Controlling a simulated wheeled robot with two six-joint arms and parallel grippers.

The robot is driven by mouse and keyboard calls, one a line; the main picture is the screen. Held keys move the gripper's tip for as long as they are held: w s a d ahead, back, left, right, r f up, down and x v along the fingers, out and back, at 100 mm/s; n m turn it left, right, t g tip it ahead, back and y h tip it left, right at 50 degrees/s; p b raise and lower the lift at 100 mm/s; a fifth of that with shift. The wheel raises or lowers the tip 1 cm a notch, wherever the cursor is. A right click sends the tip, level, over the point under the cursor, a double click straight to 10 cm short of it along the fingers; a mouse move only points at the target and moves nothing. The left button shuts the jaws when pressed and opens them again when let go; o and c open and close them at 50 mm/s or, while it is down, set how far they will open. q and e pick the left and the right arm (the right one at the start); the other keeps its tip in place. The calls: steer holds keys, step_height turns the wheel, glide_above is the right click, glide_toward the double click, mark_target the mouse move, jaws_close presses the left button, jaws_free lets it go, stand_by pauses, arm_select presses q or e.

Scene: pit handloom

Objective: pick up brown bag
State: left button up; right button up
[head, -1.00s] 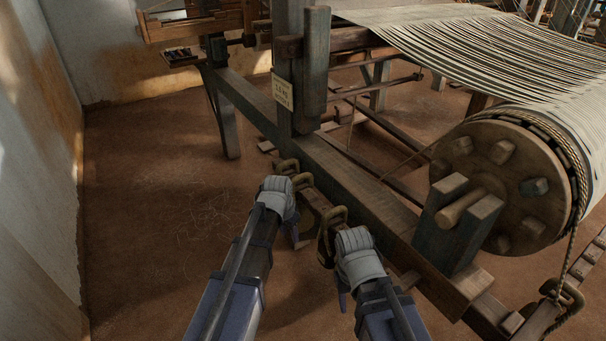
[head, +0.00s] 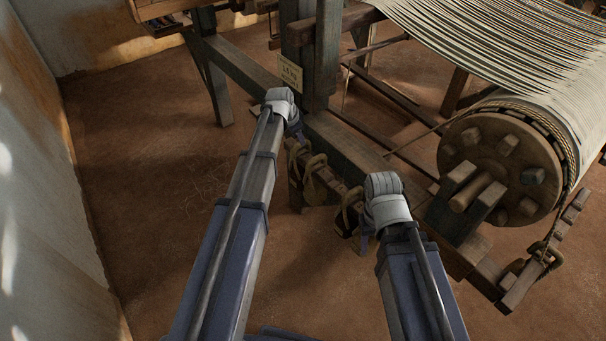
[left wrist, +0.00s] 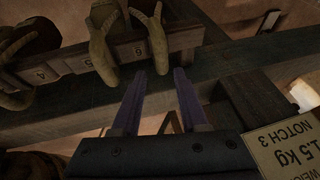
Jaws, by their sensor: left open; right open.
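A brown bag (head: 318,188) hangs by a tan strap from a notched wooden rail along the loom's side. A darker bag (head: 347,222) hangs beside it, near my right wrist. In the left wrist view, tan straps (left wrist: 103,45) loop over the numbered rail (left wrist: 74,65), and a dark brown bag (left wrist: 32,38) shows at upper left. My left gripper (head: 296,129) is open and empty by the loom post, above and beyond the brown bag; its two purple fingers (left wrist: 157,72) point toward the straps. My right gripper (head: 363,243) is open beside the darker bag, mostly hidden by its wrist.
A weight sign (head: 289,72) reading 1.5 kg, notch 3, is on the loom post (head: 298,35); it is also close to my left gripper in the left wrist view (left wrist: 285,140). The round warp beam (head: 500,165) stands at right. Floor at left is clear.

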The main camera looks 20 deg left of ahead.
arm_select(q)
steer(key=shift+w+b+x, duration=0.2)
steer(key=shift+b+x, duration=3.15)
steer(key=shift+x, duration=0.6)
steer(key=shift+a+r, duration=0.1)
steer(key=shift+r, duration=0.05)
steer(key=shift+c, duration=0.3)
jaws_close()
